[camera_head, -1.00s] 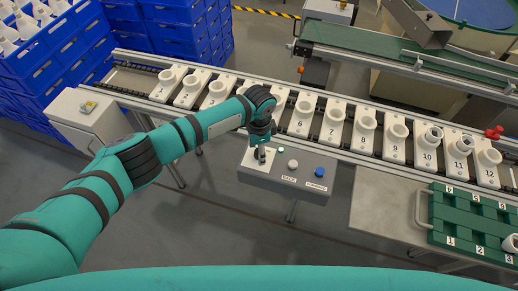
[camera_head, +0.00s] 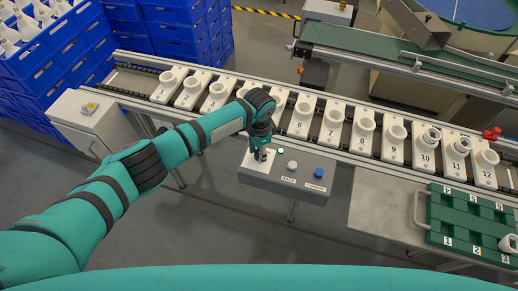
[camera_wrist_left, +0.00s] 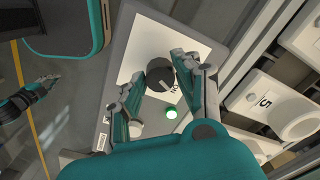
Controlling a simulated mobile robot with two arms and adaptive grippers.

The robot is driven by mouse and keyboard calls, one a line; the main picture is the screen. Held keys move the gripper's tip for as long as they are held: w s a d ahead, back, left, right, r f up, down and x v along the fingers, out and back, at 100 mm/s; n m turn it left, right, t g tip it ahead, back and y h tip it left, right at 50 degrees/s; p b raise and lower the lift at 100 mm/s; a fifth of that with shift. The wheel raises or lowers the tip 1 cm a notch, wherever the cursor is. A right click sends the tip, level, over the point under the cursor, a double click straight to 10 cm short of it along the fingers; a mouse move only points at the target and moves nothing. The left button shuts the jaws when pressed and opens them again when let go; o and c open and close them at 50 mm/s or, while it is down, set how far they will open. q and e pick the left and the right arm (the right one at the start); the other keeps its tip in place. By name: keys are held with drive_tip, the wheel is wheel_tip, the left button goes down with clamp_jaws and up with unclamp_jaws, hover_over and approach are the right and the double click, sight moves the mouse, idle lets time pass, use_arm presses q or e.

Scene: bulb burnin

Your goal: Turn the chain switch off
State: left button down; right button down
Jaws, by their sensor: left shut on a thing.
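The chain switch is a dark round knob (camera_wrist_left: 160,76) on a white plate (camera_wrist_left: 146,42) on the grey control box. An ON label shows beside it, and a green lamp (camera_wrist_left: 171,113) next to it is lit. My left gripper (camera_head: 261,155) is over the plate, pointing down. In the left wrist view its fingers (camera_wrist_left: 161,80) lie on both sides of the knob, shut on it. The knob's exact pointing direction is hard to read. What looks like my right gripper (camera_wrist_left: 45,82) shows small at the left of the wrist view; its jaws are unclear.
The box also carries a white BACK button (camera_head: 292,165) and a blue button (camera_head: 319,172). Behind it runs a conveyor with numbered white socket carriers (camera_head: 332,122). A green numbered tray (camera_head: 466,222) sits on the table at right. Blue crates (camera_head: 180,30) stand at back left.

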sight(258, 153)
use_arm(q)
drive_tip(key=n+p, duration=0.3)
drive_tip(key=n, duration=0.3)
drive_tip(key=shift+r+p, duration=0.2)
drive_tip(key=shift+p, duration=0.15)
drive_tip(key=n+p, duration=0.1)
drive_tip(key=n, duration=0.2)
drive_tip(key=shift+n, duration=0.3)
drive_tip(key=shift+f+n+p, duration=0.1)
drive_tip(key=shift+n+p, duration=0.6)
drive_tip(key=shift+n, duration=0.6)
drive_tip(key=c, duration=0.9)
unclamp_jaws()
drive_tip(key=shift+w, duration=0.1)
drive_tip(key=shift+c, duration=0.2)
wheel_tip(258, 153, up, 12)
